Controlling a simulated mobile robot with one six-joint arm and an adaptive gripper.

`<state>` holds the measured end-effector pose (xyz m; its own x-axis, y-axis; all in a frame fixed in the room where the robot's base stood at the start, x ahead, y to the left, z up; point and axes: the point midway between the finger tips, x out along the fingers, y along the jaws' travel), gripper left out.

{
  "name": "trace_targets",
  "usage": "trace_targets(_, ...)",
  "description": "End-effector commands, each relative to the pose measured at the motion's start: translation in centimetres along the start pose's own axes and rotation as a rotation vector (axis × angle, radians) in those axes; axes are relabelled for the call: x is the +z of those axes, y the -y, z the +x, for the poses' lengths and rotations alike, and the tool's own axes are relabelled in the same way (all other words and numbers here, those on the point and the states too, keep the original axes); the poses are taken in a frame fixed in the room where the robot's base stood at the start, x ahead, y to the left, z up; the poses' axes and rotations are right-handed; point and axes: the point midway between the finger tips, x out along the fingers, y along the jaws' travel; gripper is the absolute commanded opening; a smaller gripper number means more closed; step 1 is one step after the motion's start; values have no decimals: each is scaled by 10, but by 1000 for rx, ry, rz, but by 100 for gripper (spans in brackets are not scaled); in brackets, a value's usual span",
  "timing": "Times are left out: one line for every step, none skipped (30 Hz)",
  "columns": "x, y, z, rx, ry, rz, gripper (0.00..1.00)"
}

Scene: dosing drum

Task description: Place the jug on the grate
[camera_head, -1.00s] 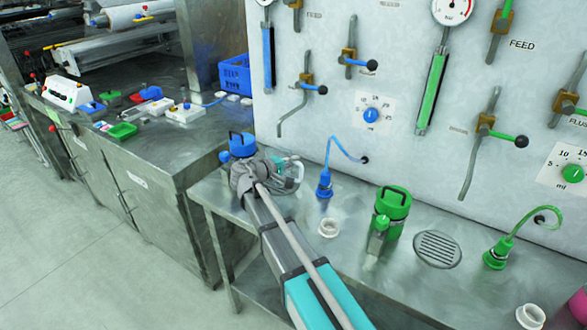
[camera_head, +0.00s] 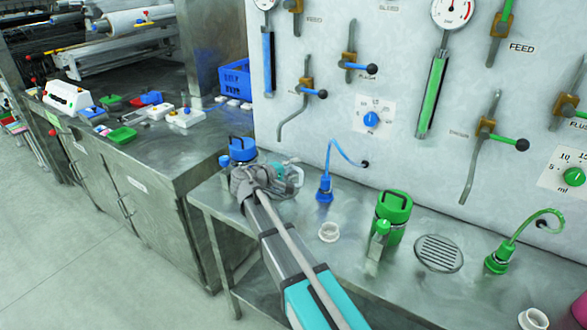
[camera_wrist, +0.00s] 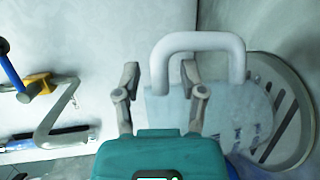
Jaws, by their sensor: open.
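The jug is a clear vessel with a pale U-shaped handle (camera_wrist: 205,42). In the wrist view its pale body (camera_wrist: 225,110) overlaps a round slotted grate (camera_wrist: 292,145) and appears to stand on it. My gripper (camera_wrist: 159,72) is open, its two fingers apart on either side of one handle leg, with the right fingertip inside the loop. I cannot tell whether a finger touches the handle. In the head view my gripper (camera_head: 270,178) is at the left of the steel bench, beside the partly hidden clear jug (camera_head: 297,175). The grate under it is hidden there.
A blue-lidded can (camera_head: 242,148) stands just behind my gripper. A blue nozzle with hose (camera_head: 325,188), a white ring (camera_head: 329,232), a green can (camera_head: 392,212) and a second, bare grate (camera_head: 438,253) lie to the right. The valve panel (camera_head: 330,115) rises behind.

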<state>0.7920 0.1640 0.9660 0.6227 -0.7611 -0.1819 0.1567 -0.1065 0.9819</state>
Motion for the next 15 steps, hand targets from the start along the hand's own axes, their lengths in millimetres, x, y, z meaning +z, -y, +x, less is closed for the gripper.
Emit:
trace_targets(0, 0, 0, 0, 0, 0, 53)
trace_targets(0, 0, 0, 0, 0, 0, 53)
trace_targets(0, 0, 0, 0, 0, 0, 53)
trace_targets(0, 0, 0, 0, 0, 0, 53)
trace_targets(0, 0, 0, 0, 0, 0, 53)
trace_targets(0, -1, 0, 0, 0, 0, 53)
trace_targets(0, -2, 0, 0, 0, 0, 53)
trace_targets(0, -2, 0, 0, 0, 0, 53)
trace_targets(0, -3, -1, 0, 0, 0, 53)
trace_targets(0, -4, -1, 0, 0, 0, 53)
trace_targets(0, -4, -3, 0, -1, 0, 53)
trace_targets(0, -4, -6, 0, -1, 0, 53)
trace_targets(0, -4, -9, 0, 0, 0, 53)
trace_targets(0, -4, -12, 0, 0, 0, 53)
trace_targets(0, -4, -17, 0, -1, 0, 53)
